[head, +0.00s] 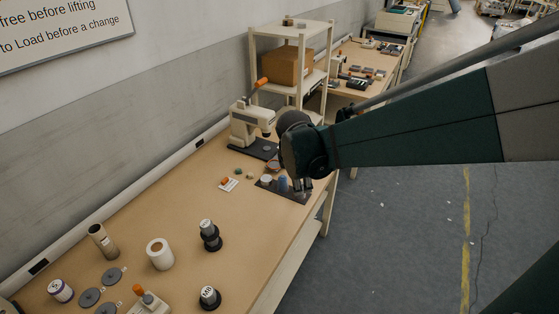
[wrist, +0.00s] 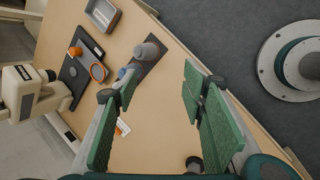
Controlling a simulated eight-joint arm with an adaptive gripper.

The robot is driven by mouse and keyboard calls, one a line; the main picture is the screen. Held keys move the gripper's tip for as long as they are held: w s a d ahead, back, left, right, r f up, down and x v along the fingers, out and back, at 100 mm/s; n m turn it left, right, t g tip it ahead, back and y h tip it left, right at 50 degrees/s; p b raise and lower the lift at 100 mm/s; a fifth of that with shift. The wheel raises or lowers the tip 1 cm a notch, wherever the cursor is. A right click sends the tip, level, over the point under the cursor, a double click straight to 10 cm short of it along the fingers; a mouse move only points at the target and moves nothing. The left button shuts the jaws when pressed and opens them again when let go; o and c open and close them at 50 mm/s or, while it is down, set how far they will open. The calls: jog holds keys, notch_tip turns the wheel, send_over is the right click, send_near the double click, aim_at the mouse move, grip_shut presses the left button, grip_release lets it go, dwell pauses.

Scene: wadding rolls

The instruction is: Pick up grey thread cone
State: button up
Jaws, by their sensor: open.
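A grey cone-like piece (wrist: 148,50), which looks like the grey thread cone, stands on a narrow dark mat in the wrist view. A blue piece (wrist: 125,73) stands beside it, partly behind my left finger; the blue piece also shows in the head view (head: 283,184). My gripper (wrist: 160,88) is open, its two green fingers wide apart with nothing between them. The grey piece lies beyond the fingertips, apart from them. In the head view my gripper (head: 303,183) hangs over the dark mat (head: 292,194) and hides part of it.
A cream press (head: 248,125) stands close by on the bench. An orange ring (wrist: 97,71) lies on a dark board, near a grey tray (wrist: 100,15). A white roll (head: 160,254) and black-based pieces (head: 210,236) stand nearer the front. A shelf (head: 292,55) rises behind.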

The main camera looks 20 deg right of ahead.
jog(key=w+d+f+n+g+h+p, duration=0.1)
jog(key=w+d+f+n+p, duration=0.1)
jog(key=w+f+n+p, duration=0.2)
jog(key=w+f+n, duration=0.3)
jog(key=w+n, duration=0.1)
jog(key=w, duration=0.1)
jog(key=shift+w+f, duration=0.15)
jog(key=shift+f, duration=0.1)
dwell(0.4)
jog(key=shift+x, duration=1.25)
jog(key=shift+f, duration=0.1)
jog(key=shift+b+x, duration=0.6)
jog(key=shift+x, duration=1.95)
jog(key=shift+d, duration=0.15)
jog(key=shift+c, duration=0.3)
jog(key=c, duration=0.9)
